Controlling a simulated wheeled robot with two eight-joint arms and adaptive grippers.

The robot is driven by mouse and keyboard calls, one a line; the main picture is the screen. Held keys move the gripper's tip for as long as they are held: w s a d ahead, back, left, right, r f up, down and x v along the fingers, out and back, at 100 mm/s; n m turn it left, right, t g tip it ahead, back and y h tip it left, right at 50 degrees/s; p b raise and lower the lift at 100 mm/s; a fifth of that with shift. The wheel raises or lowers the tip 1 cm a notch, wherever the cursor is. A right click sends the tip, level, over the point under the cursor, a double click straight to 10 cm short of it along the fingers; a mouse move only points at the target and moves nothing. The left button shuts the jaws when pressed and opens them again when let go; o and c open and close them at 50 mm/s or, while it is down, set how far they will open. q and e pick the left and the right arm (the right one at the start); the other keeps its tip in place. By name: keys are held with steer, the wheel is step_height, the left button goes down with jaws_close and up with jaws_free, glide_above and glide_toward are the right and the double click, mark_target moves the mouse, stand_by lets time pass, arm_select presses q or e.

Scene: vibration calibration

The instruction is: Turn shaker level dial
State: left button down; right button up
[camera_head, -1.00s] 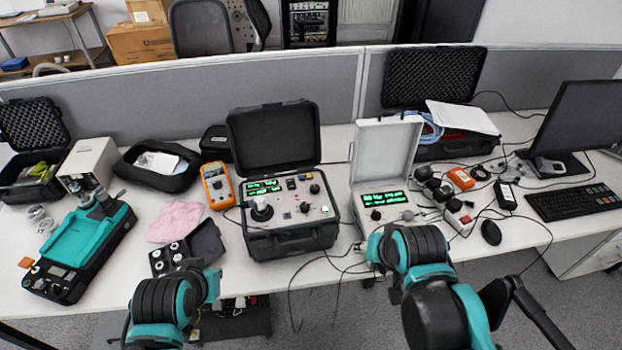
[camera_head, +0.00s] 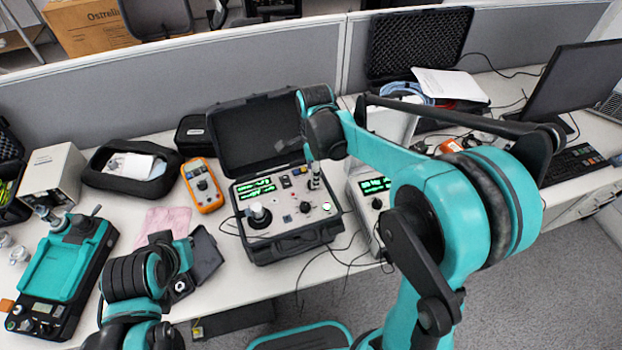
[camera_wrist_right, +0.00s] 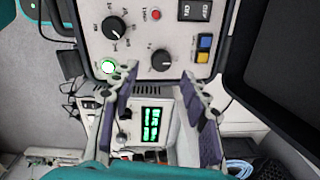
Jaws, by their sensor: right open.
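The open black case (camera_head: 265,247) holds the instrument panel with a green display (camera_head: 255,187). In the right wrist view, a black dial with a white mark (camera_wrist_right: 162,60) is just beyond my right gripper (camera_wrist_right: 160,78), roughly in line with the gap between the fingers. The fingers are open and apart from it. A second, larger dial (camera_wrist_right: 115,27) sits farther left on the panel; it also shows in the head view (camera_head: 305,207). In the head view, my right gripper (camera_head: 315,180) hangs over the panel's right side and hides part of it. Dial labels are too small to read.
A green-lit button (camera_wrist_right: 108,67) and a red button (camera_wrist_right: 155,15) are near the dials. The case's raised lid (camera_head: 252,130) stands behind the panel. A grey instrument (camera_head: 370,205) stands close on the right. An orange multimeter (camera_head: 203,185) lies to the left.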

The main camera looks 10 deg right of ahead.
steer(key=f, duration=0.2)
steer(key=f+b, duration=0.1)
steer(key=f, duration=0.1)
steer(key=shift+w+f, duration=0.2)
steer(key=shift+f, duration=0.1)
jaws_close()
